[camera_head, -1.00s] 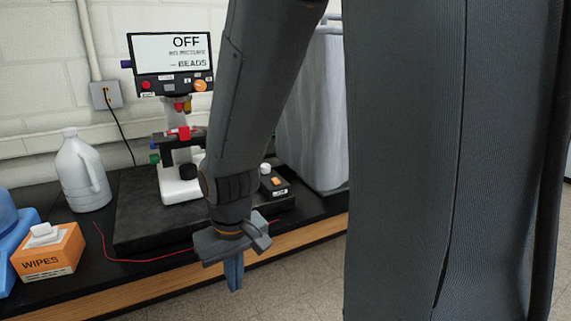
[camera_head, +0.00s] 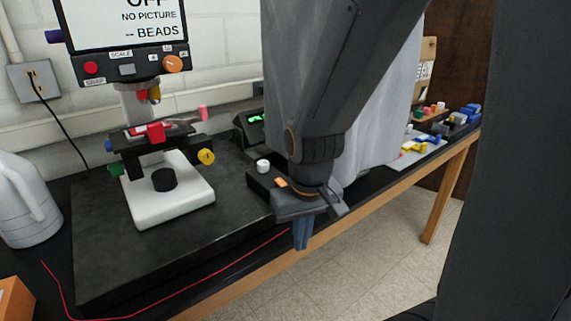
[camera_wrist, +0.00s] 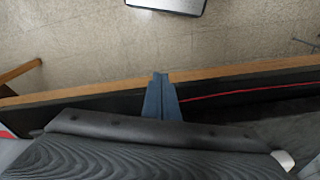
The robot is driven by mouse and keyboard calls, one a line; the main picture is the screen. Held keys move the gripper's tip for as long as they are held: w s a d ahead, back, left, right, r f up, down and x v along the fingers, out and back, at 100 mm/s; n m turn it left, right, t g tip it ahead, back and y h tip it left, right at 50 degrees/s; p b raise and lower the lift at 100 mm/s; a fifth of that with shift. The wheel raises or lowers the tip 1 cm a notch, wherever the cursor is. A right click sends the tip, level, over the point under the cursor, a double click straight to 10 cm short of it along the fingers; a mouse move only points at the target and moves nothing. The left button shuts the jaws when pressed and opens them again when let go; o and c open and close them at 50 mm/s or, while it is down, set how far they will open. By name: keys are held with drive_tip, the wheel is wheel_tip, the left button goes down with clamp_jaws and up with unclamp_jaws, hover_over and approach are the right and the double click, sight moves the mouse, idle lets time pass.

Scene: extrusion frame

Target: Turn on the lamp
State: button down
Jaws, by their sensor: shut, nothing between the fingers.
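A microscope with a white base (camera_head: 170,195) stands on a dark slab, and no lit lamp shows on it. Its screen (camera_head: 125,20) reads OFF, NO PICTURE and -- BEADS. A small black box (camera_head: 257,184) with a white knob (camera_head: 262,165) and an orange switch (camera_head: 281,183) sits right of the microscope, partly hidden by my gripper. My gripper (camera_head: 302,243) is shut and empty, pointing down in front of the box, near the bench's front edge. In the wrist view my gripper (camera_wrist: 161,80) shows over the bench edge; the orange switch is not visible there.
A grey-draped object (camera_head: 385,120) stands behind my arm. A white jug (camera_head: 25,205) is at the left. A red wire (camera_head: 190,290) runs along the bench front. Several small coloured items (camera_head: 450,115) lie at the far right. Floor (camera_head: 370,240) is open in front.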

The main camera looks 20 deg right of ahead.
wheel_tip(320, 180, up, 21)
drive_tip(key=n+b, duration=0.3)
drive_tip(key=n, duration=0.1)
hover_over(277, 179)
drive_tip(key=s, duration=0.2)
drive_tip(key=shift+s+d+r, duration=0.1)
drive_tip(key=shift+d+r, duration=0.05)
drive_tip(key=shift+d, duration=0.25)
drive_tip(key=f+p, duration=0.1)
drive_tip(key=f, duration=0.3)
drive_tip(key=w+f+p, duration=0.1)
drive_tip(key=f, duration=0.4)
drive_tip(key=f+p, duration=0.1)
drive_tip(key=f, duration=0.4)
drive_tip(key=shift+w+a+p, duration=0.25)
drive_tip(key=shift+w+p, duration=0.05)
drive_tip(key=shift+p, duration=0.1)
